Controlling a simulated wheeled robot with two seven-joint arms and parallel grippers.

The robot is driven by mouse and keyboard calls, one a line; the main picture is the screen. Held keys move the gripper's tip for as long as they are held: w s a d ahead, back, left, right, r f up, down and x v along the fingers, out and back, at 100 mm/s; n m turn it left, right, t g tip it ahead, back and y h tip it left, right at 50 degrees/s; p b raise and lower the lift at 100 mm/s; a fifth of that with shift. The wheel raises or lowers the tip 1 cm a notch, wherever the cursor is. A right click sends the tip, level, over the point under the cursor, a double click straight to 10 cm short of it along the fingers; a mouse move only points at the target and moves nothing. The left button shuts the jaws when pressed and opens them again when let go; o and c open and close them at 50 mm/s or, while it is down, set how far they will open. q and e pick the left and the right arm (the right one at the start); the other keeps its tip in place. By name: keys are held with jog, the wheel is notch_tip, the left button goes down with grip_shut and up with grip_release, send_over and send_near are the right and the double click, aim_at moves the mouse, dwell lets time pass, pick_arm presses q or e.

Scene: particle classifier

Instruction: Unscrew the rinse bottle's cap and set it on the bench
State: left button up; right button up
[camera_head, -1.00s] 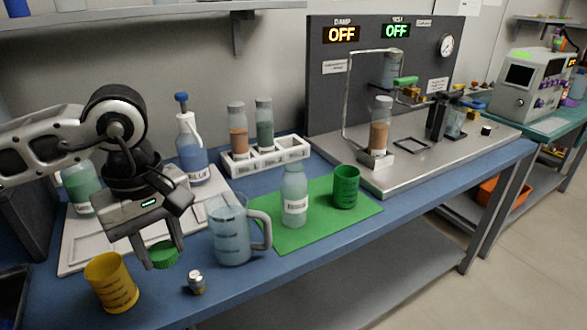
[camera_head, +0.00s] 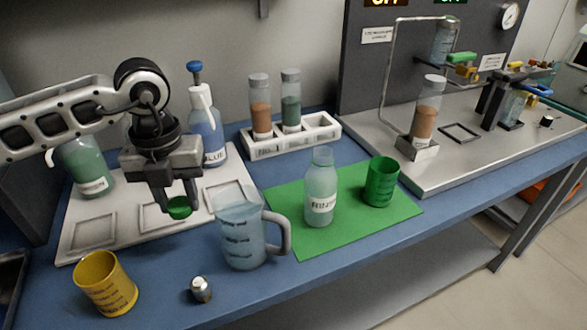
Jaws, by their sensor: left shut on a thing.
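The rinse bottle (camera_head: 321,186), pale blue-green with a RINSE label, stands upright and open-necked on the green mat (camera_head: 286,228). My left gripper (camera_head: 178,208) points down and is shut on a green cap (camera_head: 179,208). In the picture the cap is over the front part of the white tray board (camera_head: 82,248), left of the jug and apart from the bottle. It appears to be held above the surface, but the exact height is hard to tell. My right gripper is not in view.
A clear jug (camera_head: 243,245), a yellow cup (camera_head: 105,285) and a small metal piece (camera_head: 201,289) stand on the blue bench (camera_head: 160,292). A green cup (camera_head: 381,182) is right of the bottle.

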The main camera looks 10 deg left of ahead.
aim_at(195, 248)
pick_arm(q)
jog(key=shift+f, duration=5.05)
jog(key=shift+f, duration=0.2)
jog(key=o, duration=1.1)
jog(key=shift+r, duration=0.1)
jog(key=shift+r, duration=0.1)
